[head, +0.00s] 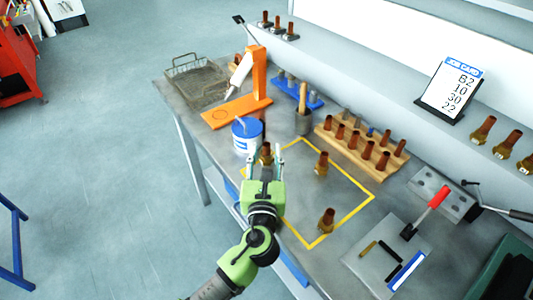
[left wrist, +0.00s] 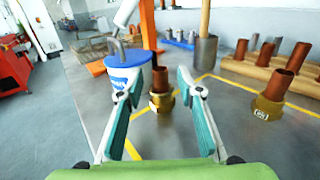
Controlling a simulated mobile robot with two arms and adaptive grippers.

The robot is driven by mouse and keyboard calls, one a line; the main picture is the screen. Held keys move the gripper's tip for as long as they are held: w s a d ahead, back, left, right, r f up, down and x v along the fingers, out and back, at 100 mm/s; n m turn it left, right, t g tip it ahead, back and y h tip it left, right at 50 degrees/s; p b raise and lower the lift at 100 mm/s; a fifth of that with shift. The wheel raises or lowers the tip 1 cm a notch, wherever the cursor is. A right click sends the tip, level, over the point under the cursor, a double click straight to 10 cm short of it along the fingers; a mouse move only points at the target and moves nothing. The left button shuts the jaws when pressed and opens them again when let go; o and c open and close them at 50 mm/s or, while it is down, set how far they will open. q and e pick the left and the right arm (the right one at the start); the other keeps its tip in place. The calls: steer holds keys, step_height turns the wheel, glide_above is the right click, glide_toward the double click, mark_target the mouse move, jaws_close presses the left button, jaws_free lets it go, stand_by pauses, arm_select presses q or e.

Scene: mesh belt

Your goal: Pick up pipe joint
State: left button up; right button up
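A copper pipe joint with a brass nut (head: 266,155) stands upright on the grey bench, near the far left corner of the yellow outline. In the left wrist view this joint (left wrist: 161,92) appears between my open fingers, close to their tips; contact is not visible. My left gripper (head: 264,160) is open and empty, low over the bench. Two more pipe joints stand inside the outline, one to the right (head: 322,164) and one nearer the front (head: 326,220). The one to the right also shows in the left wrist view (left wrist: 272,97). My right gripper is not in view.
A blue and white tub (head: 247,136) stands close left of the gripper. An orange stand (head: 258,75), a wire basket (head: 196,82) and a grey cup (head: 303,123) are behind. A wooden rack (head: 360,152) of copper pieces is beyond the outline. The outline's middle is clear.

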arm_select(q)
steer(key=shift+w+d+f, duration=0.1)
steer(key=shift+w, duration=1.15)
jaws_close()
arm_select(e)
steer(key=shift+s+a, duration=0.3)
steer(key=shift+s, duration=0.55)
